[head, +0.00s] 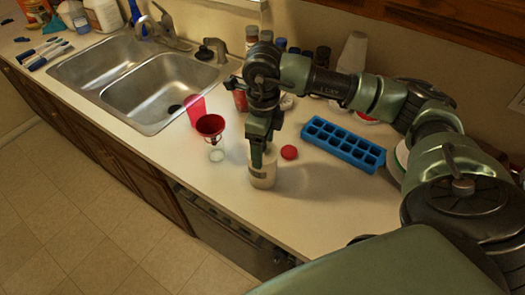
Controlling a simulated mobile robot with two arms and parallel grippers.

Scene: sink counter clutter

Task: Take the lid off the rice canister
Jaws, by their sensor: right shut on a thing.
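The rice canister (263,179) is a pale, cream-coloured jar standing upright on the counter, near its front edge. My right gripper (257,162) points down at the canister's top from above. It is shut on the lid, and its fingers overlap the canister's upper part in the picture. The fingers and wrist hide most of the lid, so I cannot tell whether it is seated or raised. My left gripper is not in view.
A blue ice tray (343,144) and a small red round thing (289,152) lie right of the canister. A red funnel (210,127) on a stand and a pink cup (195,110) stand left, by the double sink (150,88). Bottles line the wall. The counter's front strip is clear.

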